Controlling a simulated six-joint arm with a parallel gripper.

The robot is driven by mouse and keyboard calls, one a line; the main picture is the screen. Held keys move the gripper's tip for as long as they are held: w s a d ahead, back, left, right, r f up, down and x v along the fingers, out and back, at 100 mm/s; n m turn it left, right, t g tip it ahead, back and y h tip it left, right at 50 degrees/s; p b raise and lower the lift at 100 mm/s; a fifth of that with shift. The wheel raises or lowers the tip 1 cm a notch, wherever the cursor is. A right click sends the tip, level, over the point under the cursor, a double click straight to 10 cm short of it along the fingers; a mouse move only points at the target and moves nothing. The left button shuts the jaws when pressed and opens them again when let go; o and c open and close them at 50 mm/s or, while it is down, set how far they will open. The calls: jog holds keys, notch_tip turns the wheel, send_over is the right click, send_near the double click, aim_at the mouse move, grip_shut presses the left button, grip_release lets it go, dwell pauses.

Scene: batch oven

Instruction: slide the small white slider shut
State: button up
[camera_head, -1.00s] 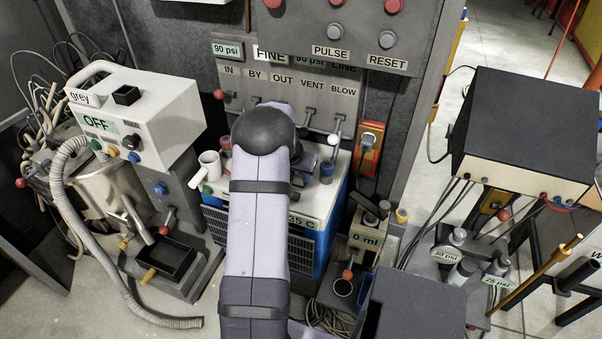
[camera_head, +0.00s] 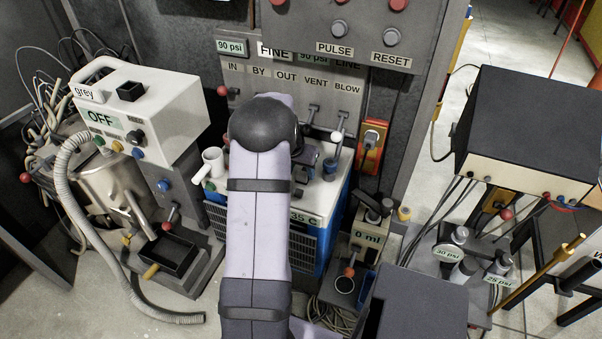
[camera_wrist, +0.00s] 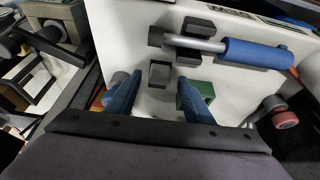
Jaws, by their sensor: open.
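My gripper (camera_wrist: 160,80) is open in the wrist view, its two blue fingers apart over a white surface (camera_wrist: 120,35) with nothing held between them. A dark grey block (camera_wrist: 159,75) stands on that surface between the fingertips, and another grey block lies just beyond it. A green block (camera_wrist: 193,95) is partly covered by the right finger. I cannot pick out a small white slider with certainty in either view. In the head view my arm covers the middle of the white-topped blue unit (camera_head: 309,205), and my fingers are hard to make out there.
A metal rod with a blue grip (camera_wrist: 255,53) lies beyond the fingers. In the head view, a white cup-like part (camera_head: 212,160) is left of my arm. A panel with levers (camera_head: 310,85) rises behind. A white OFF box (camera_head: 165,125) stands left, a black-topped box (camera_head: 530,125) right.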

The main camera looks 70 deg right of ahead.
jog(key=v, duration=0.4)
jog(key=shift+a+r, duration=0.15)
jog(key=w+a+r+n+y, duration=0.1)
jog(key=w+a+n, duration=0.2)
jog(key=w+a, duration=0.35)
jog(key=w+a+n+t, duration=0.15)
jog(key=w+a, duration=0.25)
jog(key=a, duration=0.6)
jog(key=w+a+r+n+y, duration=0.1)
jog(key=w+a+n, duration=0.2)
jog(key=w+a, duration=0.35)
jog(key=s+a+n+y, duration=0.1)
jog(key=s+a+n, duration=0.2)
jog(key=a, duration=0.6)
jog(key=s+a+f+n+g+y, duration=0.1)
jog(key=s+a+n, duration=0.25)
jog(key=a, duration=0.65)
jog(key=s+a+n, duration=0.3)
jog(key=a+n, duration=0.1)
jog(key=a, duration=0.5)
notch_tip(320, 180, up, 19)
jog(key=p, duration=1.9)
jog(key=shift+s+a, duration=0.25)
jog(key=shift+a, duration=0.1)
